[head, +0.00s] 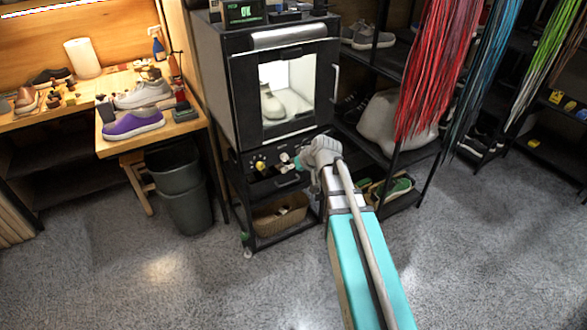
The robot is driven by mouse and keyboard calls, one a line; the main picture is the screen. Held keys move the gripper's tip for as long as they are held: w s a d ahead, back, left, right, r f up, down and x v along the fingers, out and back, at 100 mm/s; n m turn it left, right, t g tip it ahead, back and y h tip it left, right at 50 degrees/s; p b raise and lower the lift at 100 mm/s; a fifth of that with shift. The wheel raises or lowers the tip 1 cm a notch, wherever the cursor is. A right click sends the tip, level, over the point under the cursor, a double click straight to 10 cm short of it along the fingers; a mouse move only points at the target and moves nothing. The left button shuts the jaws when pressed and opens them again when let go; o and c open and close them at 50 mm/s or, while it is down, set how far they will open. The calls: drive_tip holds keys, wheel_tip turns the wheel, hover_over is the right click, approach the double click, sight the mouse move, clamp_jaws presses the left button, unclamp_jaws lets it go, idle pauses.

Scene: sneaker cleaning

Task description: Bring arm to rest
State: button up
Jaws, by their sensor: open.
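My grey arm (325,152) reaches forward from the lower right over my own teal and white body. Its far joints, with teal caps, stand in front of the lower part of the black cabinet. I cannot make out my gripper's fingers, so whether they hold anything does not show here.
The black cabinet (218,62) has a lit chamber with a pale shoe (271,105) behind its glass. Left are a wooden bench (190,126) with a purple-and-white shoe (132,123) and a grey bin (187,208). Shelves and hanging laces (437,65) stand right. Floor at lower left is clear.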

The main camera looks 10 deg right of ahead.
idle(0.3)
drive_tip(key=s+r+m+g+h+p, duration=0.1)
drive_tip(key=s+r+g+h+p, duration=0.1)
drive_tip(key=s+p, duration=0.3)
drive_tip(key=s+d+r+m+g+h+p, duration=0.1)
drive_tip(key=s+r+g+p, duration=0.3)
drive_tip(key=s, duration=1)
drive_tip(key=shift+s+d+r+m+h+p, duration=0.2)
drive_tip(key=shift+m+h+p, duration=0.1)
drive_tip(key=shift+h+p, duration=0.55)
